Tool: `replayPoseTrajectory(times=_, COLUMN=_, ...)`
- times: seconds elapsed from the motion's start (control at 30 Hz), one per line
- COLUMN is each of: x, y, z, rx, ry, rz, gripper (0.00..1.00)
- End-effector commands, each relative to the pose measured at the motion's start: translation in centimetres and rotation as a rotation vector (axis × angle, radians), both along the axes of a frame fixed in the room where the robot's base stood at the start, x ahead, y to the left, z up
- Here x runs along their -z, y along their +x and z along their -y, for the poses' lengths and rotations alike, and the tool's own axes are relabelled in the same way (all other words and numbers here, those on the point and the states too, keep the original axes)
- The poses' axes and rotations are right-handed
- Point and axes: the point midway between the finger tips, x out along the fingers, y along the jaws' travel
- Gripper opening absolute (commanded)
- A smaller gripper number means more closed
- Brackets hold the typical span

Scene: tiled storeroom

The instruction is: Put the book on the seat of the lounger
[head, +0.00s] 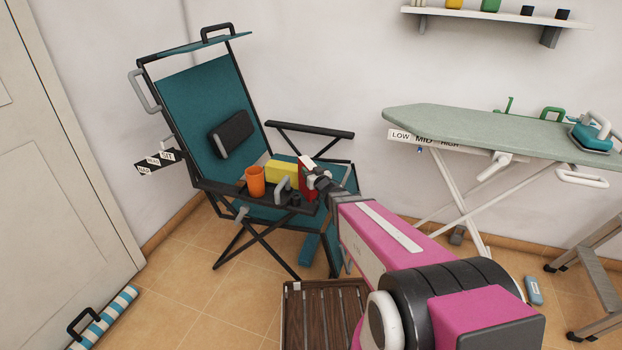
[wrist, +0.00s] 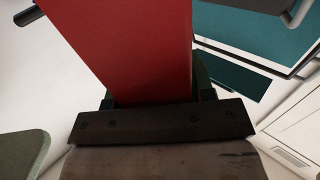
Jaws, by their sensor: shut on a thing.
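The lounger (head: 200,97) has teal fabric on a black frame and stands against the wall, left of centre in the head view. A small part of its teal seat (head: 312,216) shows. My gripper (head: 315,181) is shut on the red book (head: 305,184), at the right side of the lounger over the seat area. In the wrist view the book (wrist: 130,50) stretches away from the gripper jaws (wrist: 155,95), with teal fabric behind it at upper right. I cannot tell whether the book touches anything below it.
An orange cup (head: 255,181) and a yellow block (head: 282,171) stand on a dark surface at the lounger's front. A dark cushion (head: 232,134) rests against the backrest. An ironing board (head: 470,123) with an iron (head: 590,138) stands right; a slatted wooden piece (head: 322,315) lies in front.

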Motion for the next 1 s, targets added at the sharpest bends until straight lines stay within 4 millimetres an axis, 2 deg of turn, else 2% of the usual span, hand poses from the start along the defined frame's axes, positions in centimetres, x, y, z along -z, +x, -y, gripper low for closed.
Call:
replayPoseTrajectory(times=0.23, x=3.2, y=0.1, z=0.0, rx=-0.001, ry=0.001, rz=0.000, gripper=0.00)
replayPoseTrajectory(times=0.63, x=3.6, y=0.0, z=0.0, rx=-0.001, ry=0.000, rz=0.000, gripper=0.00)
replayPoseTrajectory(times=0.67, x=3.6, y=0.0, z=0.0, rx=0.000, ry=-0.001, rz=-0.001, gripper=0.55)
replayPoseTrajectory(times=0.7, x=3.6, y=0.0, z=0.0, rx=0.000, ry=-0.001, rz=-0.001, gripper=0.68)
replayPoseTrajectory(times=0.73, x=3.6, y=0.0, z=0.0, rx=0.000, ry=-0.001, rz=-0.001, gripper=0.74)
replayPoseTrajectory(times=1.0, x=3.5, y=0.0, z=0.0, rx=0.000, ry=-0.001, rz=-0.001, gripper=0.74)
